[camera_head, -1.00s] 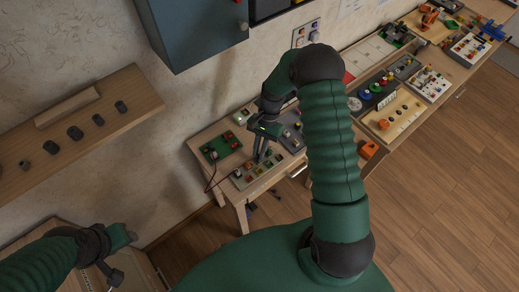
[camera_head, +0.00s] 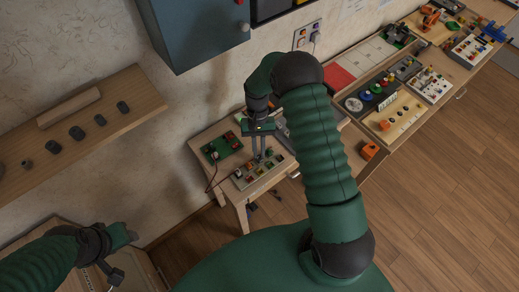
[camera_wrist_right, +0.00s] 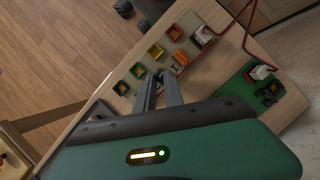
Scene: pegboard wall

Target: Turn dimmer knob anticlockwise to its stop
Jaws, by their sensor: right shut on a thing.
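My right gripper (camera_head: 259,158) points down at a pale panel (camera_head: 240,183) with several coloured switches on the small wooden table. The panel also shows in the right wrist view (camera_wrist_right: 153,67), where my right fingers (camera_wrist_right: 160,78) reach its near edge. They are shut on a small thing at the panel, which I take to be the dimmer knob. The knob is hidden by the fingers, so its angle cannot be read. My left gripper (camera_head: 118,272) hangs low at the left, away from the table; its jaws are too unclear to read.
A green board (camera_head: 222,147) with a red cable lies left of the panel. A blue-grey cabinet (camera_head: 195,30) hangs above. A wooden shelf (camera_head: 85,125) with dark knobs is on the left wall. Benches with several other boards stand at the right.

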